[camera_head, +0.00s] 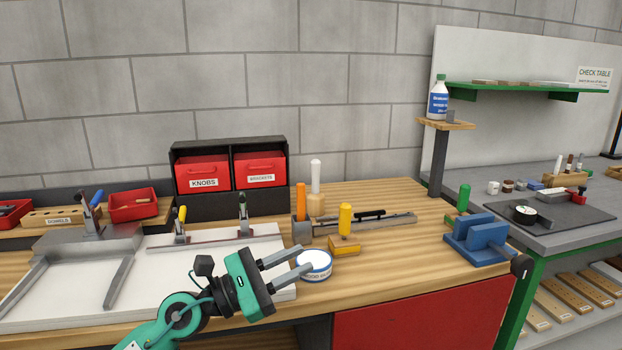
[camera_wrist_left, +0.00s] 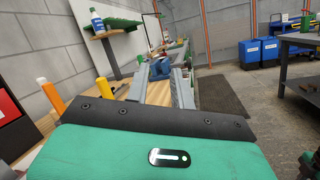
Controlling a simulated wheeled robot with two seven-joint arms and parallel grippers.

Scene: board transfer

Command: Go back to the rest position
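My left gripper (camera_head: 290,262) comes in low at the centre of the head view, above the front part of the wooden workbench (camera_head: 400,270). Its two grey fingers point right and are spread apart, with nothing seen between them. A round white tin (camera_head: 314,267) with a blue label shows right by the fingertips; I cannot tell whether they touch it. In the left wrist view the two fingers (camera_wrist_left: 160,88) also stand apart, with the blue vise (camera_wrist_left: 160,69) beyond them. My right gripper is in neither view.
A white board fixture (camera_head: 60,292) with clamps fills the bench's left. Red bins (camera_head: 203,173) stand behind it. Orange- and yellow-handled tools (camera_head: 345,220) stand mid-bench. A blue vise (camera_head: 478,240) sits at the right end, beside a post with a bottle (camera_head: 438,100) and the check table (camera_head: 570,235).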

